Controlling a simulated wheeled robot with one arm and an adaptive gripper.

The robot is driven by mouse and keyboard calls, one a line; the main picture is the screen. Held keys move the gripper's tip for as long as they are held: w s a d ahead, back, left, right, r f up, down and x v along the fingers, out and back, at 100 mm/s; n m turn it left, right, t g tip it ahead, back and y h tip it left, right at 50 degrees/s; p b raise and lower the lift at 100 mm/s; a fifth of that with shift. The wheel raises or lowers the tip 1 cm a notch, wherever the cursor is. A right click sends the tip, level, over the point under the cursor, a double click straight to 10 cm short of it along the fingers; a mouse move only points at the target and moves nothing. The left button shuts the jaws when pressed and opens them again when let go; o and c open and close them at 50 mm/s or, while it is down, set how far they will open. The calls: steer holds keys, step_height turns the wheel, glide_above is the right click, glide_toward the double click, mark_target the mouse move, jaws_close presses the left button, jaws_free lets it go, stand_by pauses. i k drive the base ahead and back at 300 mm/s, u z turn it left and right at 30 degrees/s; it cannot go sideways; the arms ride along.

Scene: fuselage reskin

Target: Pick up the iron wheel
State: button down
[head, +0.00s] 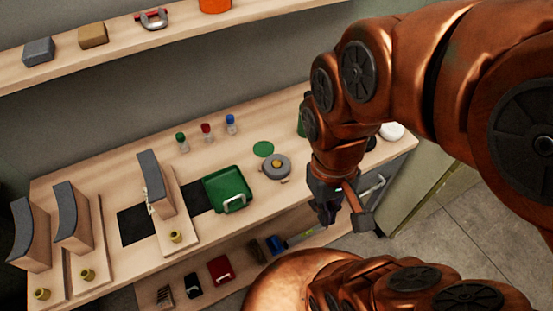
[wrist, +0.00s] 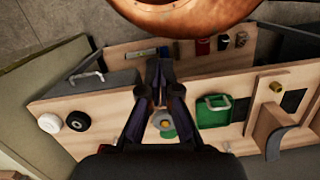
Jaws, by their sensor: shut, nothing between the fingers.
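A round grey metal piece with a brass-coloured middle (head: 276,166), which looks like the iron wheel, lies flat on the wooden worktop (head: 110,180), right of a green case (head: 228,188). In the wrist view the grey piece (wrist: 165,126) shows partly between my gripper's fingers, and the fingers hide some of it. My gripper (head: 343,217) is shut and empty. It hangs near the front edge of the worktop, to the right of the grey piece and apart from it. In the wrist view the fingertips (wrist: 155,79) come together.
A black wheel-like piece (wrist: 79,120) and a white one (wrist: 50,123) stand at one end of the worktop. Small bottles (head: 206,130) stand behind the case. Curved panels on stands (head: 75,215) fill the left. A lower shelf (head: 180,268) holds tools. An upper shelf (head: 120,50) runs along the wall.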

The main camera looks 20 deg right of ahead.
mark_target(276, 167)
steer(key=z, duration=1.1)
steer(key=k, duration=0.7)
steer(key=u, duration=1.55)
